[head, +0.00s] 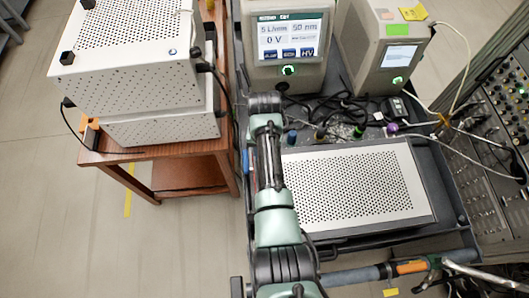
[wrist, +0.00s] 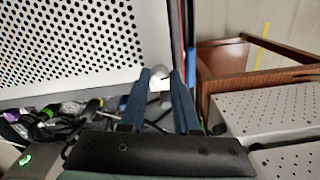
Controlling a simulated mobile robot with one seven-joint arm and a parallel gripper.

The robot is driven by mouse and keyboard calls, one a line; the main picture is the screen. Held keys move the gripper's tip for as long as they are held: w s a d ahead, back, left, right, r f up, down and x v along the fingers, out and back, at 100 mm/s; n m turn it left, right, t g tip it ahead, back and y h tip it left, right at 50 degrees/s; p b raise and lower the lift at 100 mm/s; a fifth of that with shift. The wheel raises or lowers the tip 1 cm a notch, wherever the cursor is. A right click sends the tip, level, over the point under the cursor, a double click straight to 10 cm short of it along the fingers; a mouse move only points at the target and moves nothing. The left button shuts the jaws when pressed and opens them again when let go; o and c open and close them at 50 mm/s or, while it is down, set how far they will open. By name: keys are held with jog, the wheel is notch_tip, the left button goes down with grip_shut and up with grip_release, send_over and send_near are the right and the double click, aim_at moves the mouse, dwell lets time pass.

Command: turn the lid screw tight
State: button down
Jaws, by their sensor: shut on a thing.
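The lid screw (wrist: 159,75) shows in the wrist view as a small pale rounded knob beside the edge of the perforated lid. My gripper (wrist: 161,78) has its two blue fingers on either side of it and is shut on it; the exact contact is hard to see. The white perforated lid (head: 350,184) lies on the cart in the head view, and its corner fills the upper left of the wrist view (wrist: 70,40). In the head view my arm runs along the lid's left side and hides the screw and the fingers.
Two instruments with lit screens (head: 288,40) (head: 393,57) stand behind the lid. Cables (head: 345,110) tangle between them. A wooden table (head: 165,160) with white perforated boxes (head: 130,65) stands close on the left. A rack (head: 495,150) is on the right.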

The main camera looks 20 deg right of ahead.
jog(key=c, duration=0.6)
grip_release()
notch_tip(320, 180, up, 13)
jog(key=shift+r+b, duration=0.1)
jog(key=shift+b, duration=0.8)
